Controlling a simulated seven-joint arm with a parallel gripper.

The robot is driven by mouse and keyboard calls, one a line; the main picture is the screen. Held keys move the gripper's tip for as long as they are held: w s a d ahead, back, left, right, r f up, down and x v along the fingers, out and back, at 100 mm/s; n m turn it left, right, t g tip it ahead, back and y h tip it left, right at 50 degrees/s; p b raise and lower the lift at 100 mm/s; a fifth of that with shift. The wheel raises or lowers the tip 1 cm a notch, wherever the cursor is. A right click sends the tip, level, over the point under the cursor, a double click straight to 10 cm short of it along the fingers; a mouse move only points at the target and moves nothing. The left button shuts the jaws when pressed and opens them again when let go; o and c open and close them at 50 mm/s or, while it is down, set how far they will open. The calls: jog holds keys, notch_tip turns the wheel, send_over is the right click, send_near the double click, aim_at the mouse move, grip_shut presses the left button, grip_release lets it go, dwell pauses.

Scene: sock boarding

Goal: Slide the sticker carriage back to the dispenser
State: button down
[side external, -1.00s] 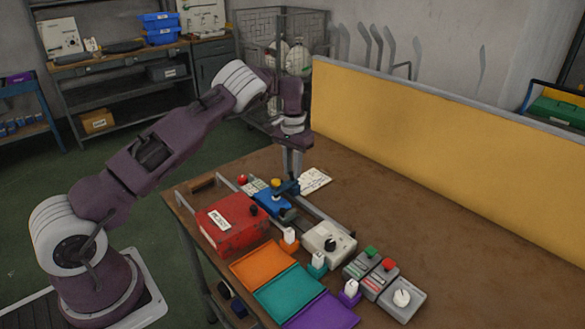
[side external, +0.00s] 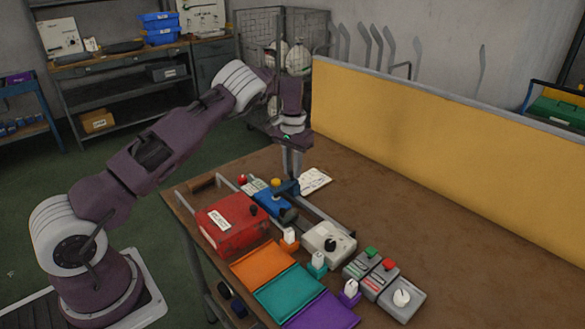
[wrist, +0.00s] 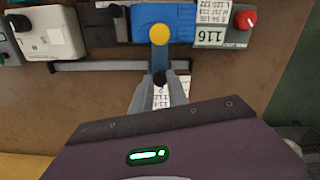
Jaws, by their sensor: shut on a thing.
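The sticker carriage (side external: 270,203) is a blue block with a yellow knob and a dark blue arm. It sits by a grey rail in the side view and shows at the top middle of the wrist view (wrist: 178,20). My gripper (side external: 290,182) points down at the far end of that arm. In the wrist view its fingers (wrist: 160,84) are shut on the arm's dark end. A unit with a red knob and a "116" label (wrist: 212,30) stands right beside the carriage. It may be the dispenser; I cannot tell for sure.
A red box (side external: 232,225) stands in front of the carriage. A pale box with a black knob (side external: 328,243) is to its right. A white printed sheet (side external: 314,180) lies behind. Orange (side external: 262,263), teal and purple trays line the front. The table's back right is clear.

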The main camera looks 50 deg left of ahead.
dwell(0.4)
jog(key=d, duration=1.9)
jog(key=c, duration=1.3)
grip_release()
jog(key=shift+a+r, duration=0.1)
jog(key=shift+r, duration=0.15)
notch_tip(320, 180, up, 7)
jog(key=shift+f, duration=0.15)
